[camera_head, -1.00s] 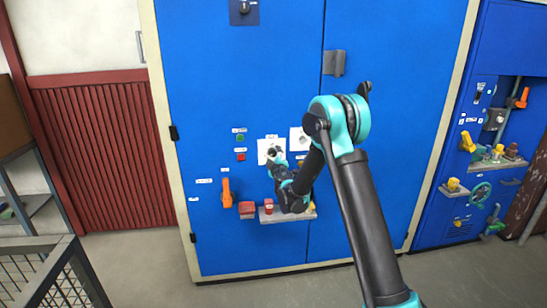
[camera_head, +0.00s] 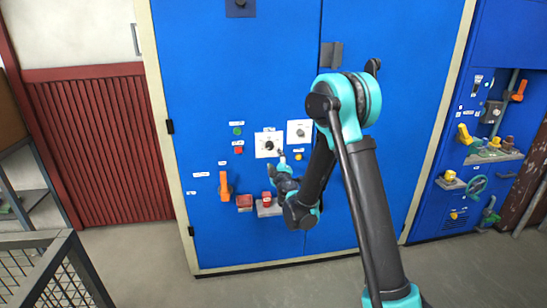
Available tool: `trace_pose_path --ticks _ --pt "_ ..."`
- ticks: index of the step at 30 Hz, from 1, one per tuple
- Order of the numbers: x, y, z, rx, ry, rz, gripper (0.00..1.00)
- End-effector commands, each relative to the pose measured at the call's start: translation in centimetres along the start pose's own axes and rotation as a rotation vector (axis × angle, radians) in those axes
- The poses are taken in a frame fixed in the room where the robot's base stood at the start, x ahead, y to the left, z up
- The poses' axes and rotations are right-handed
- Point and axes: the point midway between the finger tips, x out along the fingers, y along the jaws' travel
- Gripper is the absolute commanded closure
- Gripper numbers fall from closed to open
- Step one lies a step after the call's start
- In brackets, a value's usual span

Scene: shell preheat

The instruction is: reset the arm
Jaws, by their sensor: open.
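My arm (camera_head: 352,170) reaches from the lower right toward the blue cabinet and bends at a raised elbow. My gripper (camera_head: 281,157) is at its far end, small in view, just below and right of the white plate with a black knob (camera_head: 268,144). It looks empty, and its fingers are partly hidden by my wrist. I cannot tell if it touches the panel. A second white knob plate (camera_head: 299,132) is right of it.
The blue cabinet (camera_head: 235,85) carries an orange handle (camera_head: 224,187), a green button (camera_head: 237,131), a red button (camera_head: 238,150) and a small shelf (camera_head: 268,209) with red blocks. A metal mesh cage (camera_head: 45,265) stands at lower left. Another blue panel (camera_head: 500,100) is at right.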

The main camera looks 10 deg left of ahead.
Motion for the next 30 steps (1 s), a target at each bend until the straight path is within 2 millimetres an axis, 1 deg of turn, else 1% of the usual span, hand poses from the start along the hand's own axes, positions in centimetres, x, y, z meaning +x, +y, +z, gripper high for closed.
trace_pose_path --ticks 4,13,14,17,20,21,23,24,26,27,29,30 --pt "-0.6 0.0 0.0 0.0 0.0 0.0 0.45" --pt "-0.7 0.1 0.1 0.002 -0.003 0.001 0.45" --pt "-0.8 0.3 0.2 0.005 -0.008 0.003 0.45" --pt "-1.4 1.9 1.5 0.034 -0.049 0.015 0.45" --pt "-2.9 4.8 4.3 0.095 -0.139 0.038 0.45" --pt "-3.9 6.0 5.7 0.128 -0.186 0.047 0.45" --pt "-5.5 7.9 8.1 0.179 -0.263 0.06 0.45" --pt "-6.8 8.9 9.6 0.215 -0.315 0.065 0.45" --pt "-8.8 10.2 11.8 0.268 -0.392 0.069 0.45" --pt "-10.3 10.8 13.2 0.302 -0.444 0.07 0.45" --pt "-12.6 11.6 15.2 0.356 -0.52 0.066 0.45" --pt "-14.3 11.8 16.4 0.391 -0.57 0.061 0.45"
